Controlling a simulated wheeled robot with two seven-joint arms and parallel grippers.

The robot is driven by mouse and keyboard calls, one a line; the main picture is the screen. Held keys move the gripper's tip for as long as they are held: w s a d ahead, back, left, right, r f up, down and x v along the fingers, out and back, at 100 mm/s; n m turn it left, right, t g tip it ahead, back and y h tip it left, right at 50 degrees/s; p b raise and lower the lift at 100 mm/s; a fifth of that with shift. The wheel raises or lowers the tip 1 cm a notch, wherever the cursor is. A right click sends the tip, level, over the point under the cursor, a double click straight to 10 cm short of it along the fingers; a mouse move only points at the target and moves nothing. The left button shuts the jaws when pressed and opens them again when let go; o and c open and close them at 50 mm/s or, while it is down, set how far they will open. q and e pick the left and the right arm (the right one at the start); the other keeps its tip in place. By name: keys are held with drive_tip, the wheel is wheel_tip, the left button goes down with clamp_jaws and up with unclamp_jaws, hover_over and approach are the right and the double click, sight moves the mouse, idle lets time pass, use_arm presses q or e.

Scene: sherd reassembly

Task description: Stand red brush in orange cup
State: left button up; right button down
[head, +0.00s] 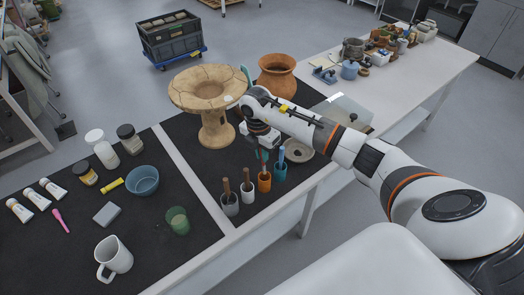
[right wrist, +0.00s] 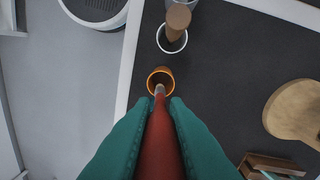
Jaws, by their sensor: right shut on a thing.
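My right gripper (head: 262,156) points down above the orange cup (head: 264,183), its teal fingers shut on the red brush. In the right wrist view, the fingers (right wrist: 158,125) clasp the red brush (right wrist: 163,140) on both sides. The brush's pale tip lies over the near part of the orange cup's mouth (right wrist: 160,70). I cannot tell whether the tip is inside the cup or just above it. The orange cup stands upright on the dark mat. My left gripper is not in view.
A white cup (head: 247,192) and a grey cup (head: 230,207), both with brown-handled tools, stand left of the orange cup. A teal cup (head: 279,171) with a blue tool stands close right.

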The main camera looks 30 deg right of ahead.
drive_tip(key=shift+f+b, duration=2.25)
drive_tip(key=shift+f, duration=1.3)
drive_tip(key=c, duration=1.3)
unclamp_jaws()
drive_tip(key=shift+c, duration=0.2)
drive_tip(key=r, duration=0.4)
drive_tip(key=r+b, duration=0.1)
drive_tip(key=r, duration=0.3)
drive_tip(key=a+r, duration=0.1)
drive_tip(key=r, duration=0.3)
drive_tip(key=shift+w, duration=0.25)
